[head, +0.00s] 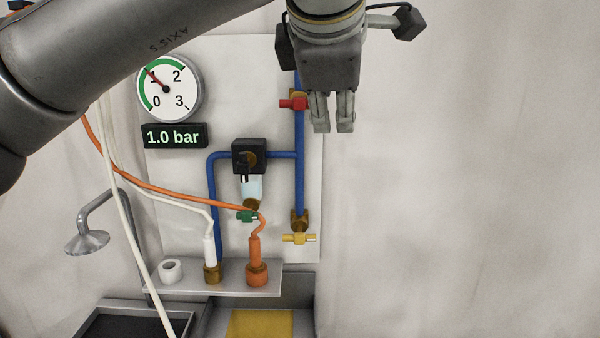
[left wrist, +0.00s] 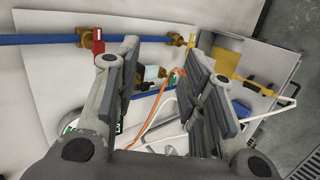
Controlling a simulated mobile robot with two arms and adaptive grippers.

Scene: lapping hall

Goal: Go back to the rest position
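My left gripper (head: 332,128) hangs fingers-down at the top middle of the head view, in front of the pipe panel (head: 185,75). In the left wrist view the left gripper (left wrist: 160,85) has its fingers apart, with nothing held between them. In the head view the fingers appear just right of the red valve handle (head: 293,103); I cannot tell the depth between them. The red handle also shows in the left wrist view (left wrist: 98,42), to the left of the fingers. My right gripper is in neither view.
A gauge (head: 167,88) and display (head: 174,136) show about 1.0 bar. Blue pipes carry green (head: 247,216) and yellow (head: 299,238) valves. Orange (head: 160,190) and white (head: 133,235) hoses hang nearby. A shelf (head: 190,283) sits below. The right side shows only bare wall.

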